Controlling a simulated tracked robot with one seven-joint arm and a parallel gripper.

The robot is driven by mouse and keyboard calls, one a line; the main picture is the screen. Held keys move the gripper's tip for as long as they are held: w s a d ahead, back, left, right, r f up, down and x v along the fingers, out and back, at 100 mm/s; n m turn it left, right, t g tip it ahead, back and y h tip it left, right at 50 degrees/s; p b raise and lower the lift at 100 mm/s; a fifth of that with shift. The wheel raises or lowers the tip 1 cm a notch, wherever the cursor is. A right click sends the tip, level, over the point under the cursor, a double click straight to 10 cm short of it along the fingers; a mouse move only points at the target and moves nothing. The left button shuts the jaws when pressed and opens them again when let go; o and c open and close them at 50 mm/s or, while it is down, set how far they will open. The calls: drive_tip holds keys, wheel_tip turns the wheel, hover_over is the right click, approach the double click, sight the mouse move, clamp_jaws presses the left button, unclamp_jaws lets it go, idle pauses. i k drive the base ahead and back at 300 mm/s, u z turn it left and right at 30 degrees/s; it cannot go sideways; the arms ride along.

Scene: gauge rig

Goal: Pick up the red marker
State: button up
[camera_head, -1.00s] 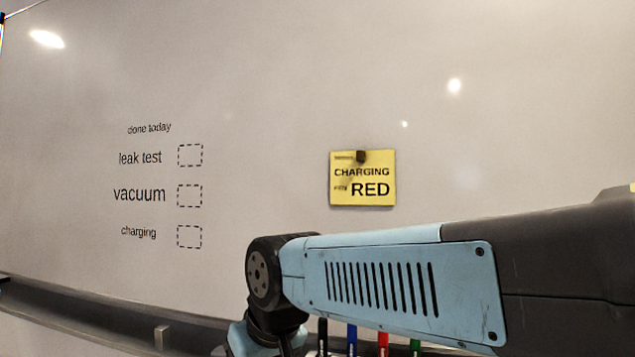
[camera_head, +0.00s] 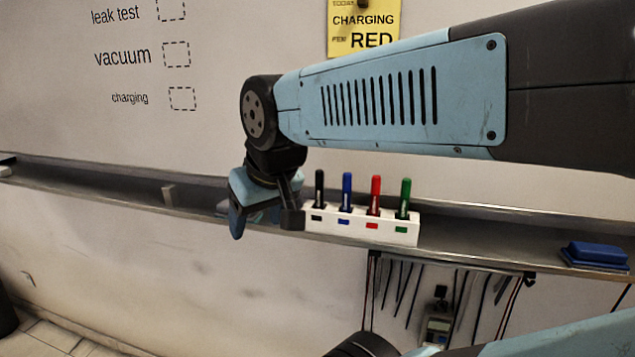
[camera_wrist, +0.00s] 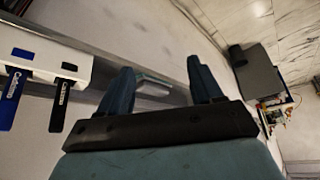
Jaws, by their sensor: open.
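The red marker (camera_head: 375,194) stands upright in a white holder (camera_head: 388,233) on the board's ledge, between the blue marker (camera_head: 346,192) and the green marker (camera_head: 404,197). A black marker (camera_head: 319,189) stands at the left end. My gripper (camera_head: 264,216) is left of the holder in the head view, pointing down, its right finger close to the holder's left end. In the wrist view my gripper (camera_wrist: 163,84) is open with nothing held between the fingers. There the holder (camera_wrist: 45,52) shows at the left with the blue and black markers; the red one is out of view.
Hoses and a gauge (camera_head: 437,325) hang below.

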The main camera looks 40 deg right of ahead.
sight(375, 189)
drive_tip(key=k, duration=0.5)
drive_tip(key=z, duration=0.1)
drive_tip(key=i, duration=0.15)
drive_tip(key=z, duration=2.85)
drive_tip(key=k, duration=1.5)
drive_tip(key=z, duration=0.05)
